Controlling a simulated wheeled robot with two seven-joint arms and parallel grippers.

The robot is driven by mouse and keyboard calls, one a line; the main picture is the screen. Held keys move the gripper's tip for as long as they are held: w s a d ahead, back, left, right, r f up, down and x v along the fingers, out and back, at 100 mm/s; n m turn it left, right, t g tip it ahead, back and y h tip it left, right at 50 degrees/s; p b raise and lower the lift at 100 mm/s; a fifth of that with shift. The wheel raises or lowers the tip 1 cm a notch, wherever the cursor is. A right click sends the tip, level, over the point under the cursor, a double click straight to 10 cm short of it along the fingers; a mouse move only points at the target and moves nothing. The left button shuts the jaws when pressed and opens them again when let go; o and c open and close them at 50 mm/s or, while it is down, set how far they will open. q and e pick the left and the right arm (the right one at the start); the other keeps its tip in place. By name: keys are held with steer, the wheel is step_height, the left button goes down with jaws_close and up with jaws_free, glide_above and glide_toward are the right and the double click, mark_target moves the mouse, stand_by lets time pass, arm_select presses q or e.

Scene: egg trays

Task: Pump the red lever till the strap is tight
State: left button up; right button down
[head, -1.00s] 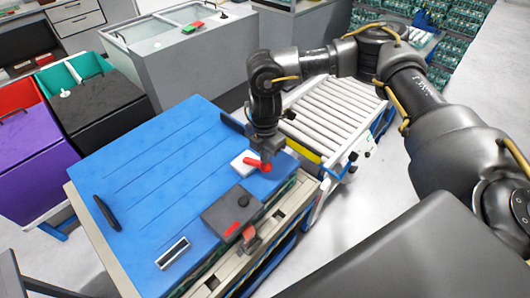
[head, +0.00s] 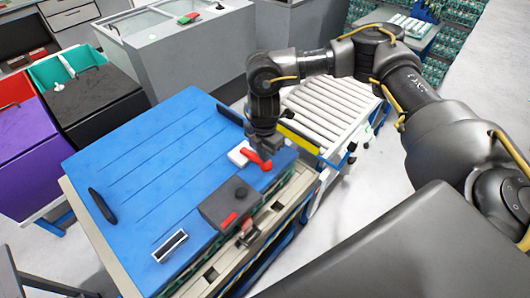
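The red lever (head: 257,160) sits on a small white block (head: 239,154) near the right edge of a blue lid (head: 150,150). My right gripper (head: 266,152) points down right at the lever, just behind and above its right end. Its fingers are small and dark, so I cannot tell if they touch the lever or how far apart they are. I cannot make out a strap clearly. My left gripper is out of the picture.
A roller conveyor (head: 335,105) stands behind right; purple and black bins stand left.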

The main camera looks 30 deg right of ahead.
steer(key=shift+w+a+r+p, duration=0.1)
steer(key=shift+w+r+p, duration=0.05)
steer(key=shift+r+p, duration=0.6)
steer(key=shift+w+r+p, duration=0.2)
steer(key=shift+r+p, duration=0.3)
steer(key=shift+r, duration=0.45)
steer(key=shift+w+a+r+p, duration=0.1)
steer(key=shift+w+r+p, duration=0.05)
steer(key=shift+r+p, duration=0.6)
steer(key=shift+r, duration=0.1)
steer(key=shift+s+d+f+b, duration=0.15)
steer(key=shift+f+b, duration=0.4)
steer(key=shift+f, duration=0.4)
steer(key=shift+s+f+b, duration=0.15)
steer(key=shift+f+b, duration=0.45)
steer(key=shift+f, duration=0.3)
steer(key=shift+s+d+f+b, duration=0.15)
steer(key=shift+f+b, duration=0.4)
steer(key=shift+f, duration=0.4)
steer(key=shift+w+a+r+p, duration=0.1)
steer(key=shift+w+r+p, duration=0.1)
steer(key=shift+r+p, duration=0.6)
steer(key=shift+w+a+r+p, duration=0.15)
steer(key=shift+r+p, duration=0.5)
steer(key=shift+r, duration=0.4)
steer(key=shift+w+a+r+p, duration=0.1)
steer(key=shift+w+r+p, duration=0.1)
steer(key=shift+r+p, duration=0.6)
